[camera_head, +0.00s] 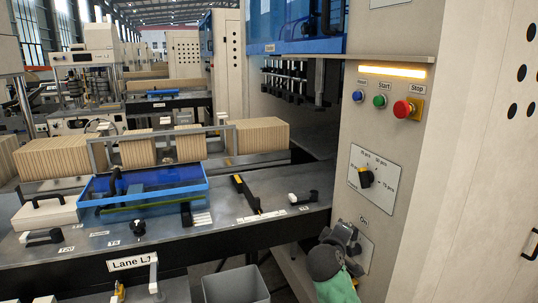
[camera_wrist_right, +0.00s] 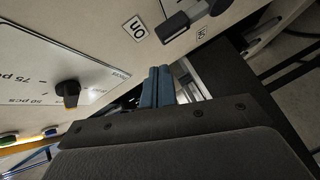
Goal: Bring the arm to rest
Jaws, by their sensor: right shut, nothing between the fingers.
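My right gripper (camera_head: 345,240) is at the lower front of the machine's control panel, close to the On switch plate (camera_head: 366,250). In the right wrist view its two blue-grey fingers (camera_wrist_right: 157,74) are together with nothing between them. A dark switch handle (camera_wrist_right: 190,18) lies ahead of and beside the fingertips, by an "On" label (camera_wrist_right: 135,30); a gap shows between it and the fingers. In the head view my gripper partly hides this switch. My left gripper is not in view.
Above is a black selector knob (camera_head: 366,177), also in the wrist view (camera_wrist_right: 68,92). Higher are a red stop button (camera_head: 403,109), green start button (camera_head: 380,101) and lit yellow bar (camera_head: 392,71). Left are a lane table (camera_head: 255,205), kraft stacks (camera_head: 262,136) and a grey bin (camera_head: 236,286).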

